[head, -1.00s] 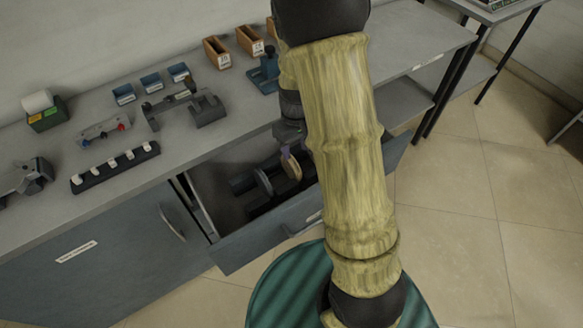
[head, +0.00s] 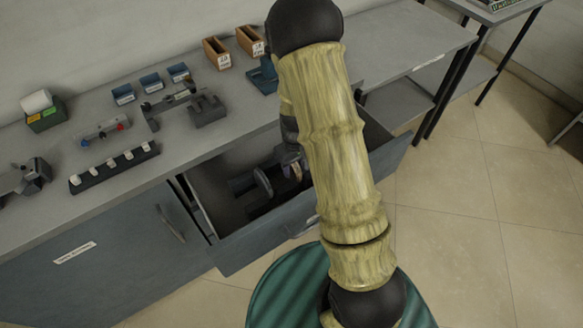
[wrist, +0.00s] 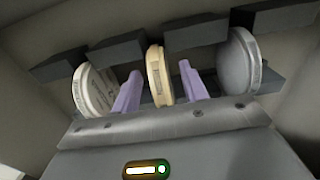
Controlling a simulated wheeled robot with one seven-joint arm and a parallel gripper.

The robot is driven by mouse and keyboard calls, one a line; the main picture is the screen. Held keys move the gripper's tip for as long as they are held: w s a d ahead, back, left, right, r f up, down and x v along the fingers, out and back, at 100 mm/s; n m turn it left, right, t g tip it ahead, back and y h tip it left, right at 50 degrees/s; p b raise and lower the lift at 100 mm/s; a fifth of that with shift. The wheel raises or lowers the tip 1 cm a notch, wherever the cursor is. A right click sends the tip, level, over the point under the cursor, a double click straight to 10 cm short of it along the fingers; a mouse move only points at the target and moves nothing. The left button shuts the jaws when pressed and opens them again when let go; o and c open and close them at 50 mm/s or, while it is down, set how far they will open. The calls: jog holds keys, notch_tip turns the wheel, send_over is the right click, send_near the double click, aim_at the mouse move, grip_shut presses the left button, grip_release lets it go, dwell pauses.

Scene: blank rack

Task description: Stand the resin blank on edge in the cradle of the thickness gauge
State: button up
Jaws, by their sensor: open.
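The amber disc (wrist: 158,75), which looks like the resin blank, stands on edge in a dark slotted rack (wrist: 115,50) inside the open drawer. My gripper (wrist: 160,90) is open, with one lavender finger on each side of the amber disc and a visible gap on both sides. In the head view the disc (head: 296,171) shows just under my gripper, partly hidden by my arm. A grey fixture with a notched block (head: 207,110), apparently the thickness gauge and its cradle, stands on the bench to the left.
A whitish disc (wrist: 92,92) stands left of my fingers and a grey disc (wrist: 240,62) stands close on the right. The drawer front (head: 265,238) and walls surround the rack. Blue bins (head: 151,82), wooden boxes (head: 216,53) and a strip of pegs (head: 115,167) occupy the bench.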

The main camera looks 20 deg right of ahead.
notch_tip(320, 180, down, 4)
jog(key=shift+w+f, duration=0.1)
jog(key=shift+w, duration=0.05)
dwell(0.5)
grip_shut()
